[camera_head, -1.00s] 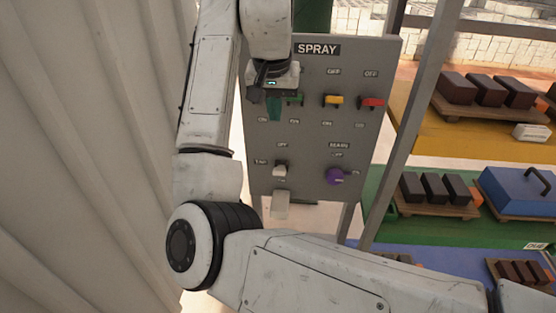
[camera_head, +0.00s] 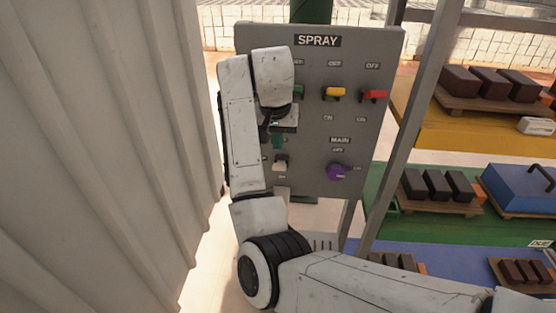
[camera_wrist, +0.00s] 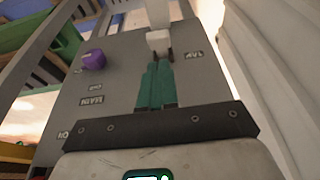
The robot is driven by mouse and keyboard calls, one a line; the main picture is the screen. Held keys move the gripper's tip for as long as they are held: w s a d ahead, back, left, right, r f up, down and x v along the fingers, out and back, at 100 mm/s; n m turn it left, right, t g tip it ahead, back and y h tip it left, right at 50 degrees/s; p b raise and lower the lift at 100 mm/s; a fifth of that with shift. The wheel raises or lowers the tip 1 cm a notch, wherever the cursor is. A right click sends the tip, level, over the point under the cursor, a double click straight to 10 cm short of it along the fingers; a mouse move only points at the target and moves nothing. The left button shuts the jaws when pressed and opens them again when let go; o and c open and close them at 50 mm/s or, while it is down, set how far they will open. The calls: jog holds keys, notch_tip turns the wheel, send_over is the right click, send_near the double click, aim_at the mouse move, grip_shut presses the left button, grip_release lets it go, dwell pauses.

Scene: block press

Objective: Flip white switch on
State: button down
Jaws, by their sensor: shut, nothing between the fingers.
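The white switch (camera_head: 281,162) is low on the left of the grey panel (camera_head: 366,140), under the arm. In the wrist view the white switch (camera_wrist: 158,38) appears just beyond my fingertips. My gripper (camera_head: 277,143) is directly above the switch in the head view. In the wrist view its green fingers (camera_wrist: 156,68) are together and empty, pointing toward the switch. I cannot tell whether the tips touch it.
A purple knob (camera_head: 338,172) is right of the switch. Green (camera_head: 299,91), yellow (camera_head: 334,92) and red (camera_head: 374,96) levers sit higher on the panel. A pale ribbed wall (camera_head: 110,150) stands left. Shelves with dark blocks (camera_head: 433,187) stand right.

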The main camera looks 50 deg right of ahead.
aim_at(278, 167)
jog(key=x, duration=0.7)
jog(key=shift+p, duration=0.4)
jog(key=shift+a+f, duration=0.1)
jog(key=f+t+h+b, duration=0.1)
jog(key=a+t+h+b, duration=0.1)
jog(key=b, duration=0.1)
jog(key=shift+s+f, duration=0.4)
notch_tip(278, 167, down, 9)
jog(key=s+a+t+h+b, duration=0.1)
jog(key=t+h+b, duration=0.3)
jog(key=b, duration=1.1)
jog(key=shift+a+h+b, duration=0.35)
jog(key=shift+h, duration=0.65)
jog(key=shift+s+f, duration=0.1)
jog(key=shift+f, duration=0.1)
jog(key=v, duration=1.1)
